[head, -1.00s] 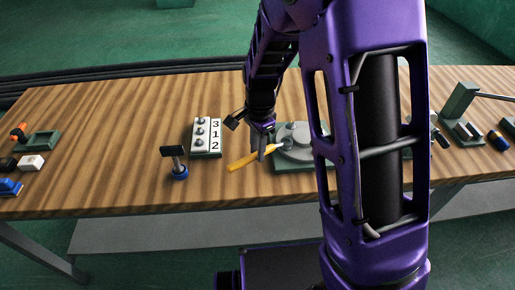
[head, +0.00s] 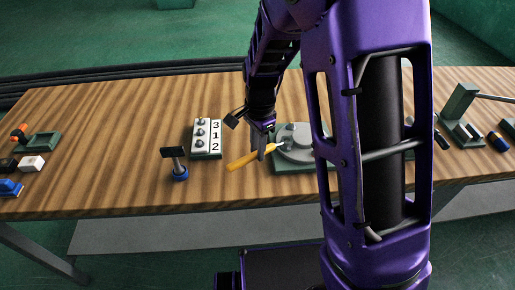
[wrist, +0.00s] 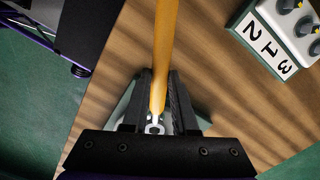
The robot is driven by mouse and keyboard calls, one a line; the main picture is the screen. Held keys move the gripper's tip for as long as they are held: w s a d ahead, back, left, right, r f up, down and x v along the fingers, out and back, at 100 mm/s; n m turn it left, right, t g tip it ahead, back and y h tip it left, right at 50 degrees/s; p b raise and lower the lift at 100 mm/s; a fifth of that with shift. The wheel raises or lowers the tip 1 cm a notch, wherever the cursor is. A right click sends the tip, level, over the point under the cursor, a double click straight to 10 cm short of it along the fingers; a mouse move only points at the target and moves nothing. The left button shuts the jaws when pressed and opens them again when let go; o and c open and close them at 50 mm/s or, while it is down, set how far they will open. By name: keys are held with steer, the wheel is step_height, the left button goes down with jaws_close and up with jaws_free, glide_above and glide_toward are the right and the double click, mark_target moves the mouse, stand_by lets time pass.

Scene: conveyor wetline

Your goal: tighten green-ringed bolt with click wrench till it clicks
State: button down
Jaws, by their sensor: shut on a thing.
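The click wrench has a yellow-orange handle (head: 243,161) and a grey metal head. My gripper (head: 263,148) is shut on the wrench near its head end, and the handle sticks out to the left in the head view. In the wrist view the yellow handle (wrist: 166,50) runs up from between the jaws (wrist: 158,104). The wrench's head end lies at the round grey plate (head: 292,153) on a green base (head: 290,168). The green-ringed bolt cannot be made out; the jaws and my arm hide part of the plate. I cannot tell whether the wrench sits on a bolt.
A white block numbered 3, 1, 2 with several knobs (head: 201,146) stands left of the plate. A black-topped blue-based stand (head: 180,172) is nearer. A green fixture with a lever (head: 459,105) is at right. Small blocks (head: 32,162) lie far left.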

steer(key=shift+r, duration=0.35)
stand_by(0.6)
steer(key=shift+r, duration=2.5)
steer(key=shift+w, duration=0.1)
